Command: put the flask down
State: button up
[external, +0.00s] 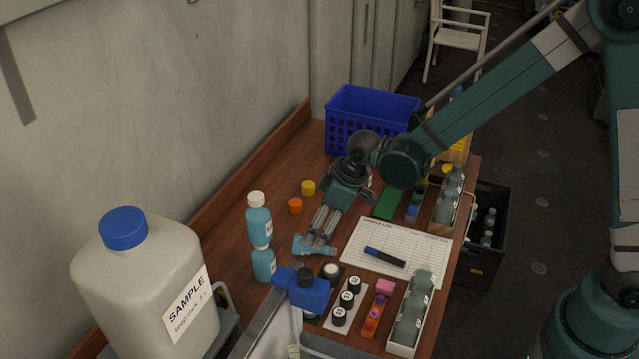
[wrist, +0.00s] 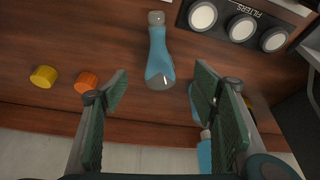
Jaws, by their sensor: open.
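A small flask with blue-green liquid (external: 313,247) lies on its side on the wooden bench, with its wide end to the left and its neck to the right. In the wrist view the flask (wrist: 160,52) lies beyond my fingertips, its wide end towards me and its stopper at the far end. My gripper (external: 317,235) points down at the bench close to the flask. In the wrist view my gripper (wrist: 160,95) is open, with nothing between its pads. The external view does not show clearly whether a finger touches the flask.
Blue-green bottles (external: 259,225) stand left of my gripper. Orange (external: 295,206) and yellow (external: 308,187) caps lie behind. A log sheet with a marker (external: 396,241) lies to the right. A blue basket (external: 372,118) stands behind.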

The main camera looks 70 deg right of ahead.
jog(key=shift+x, duration=1.05)
jog(key=shift+f, duration=0.15)
jog(key=shift+b+x, duration=0.45)
jog(key=shift+x, duration=2.05)
jog(key=c, duration=1.2)
jog(key=shift+c, duration=0.2)
jog(key=shift+r+p, duration=0.6)
jog(key=shift+r, duration=4.45)
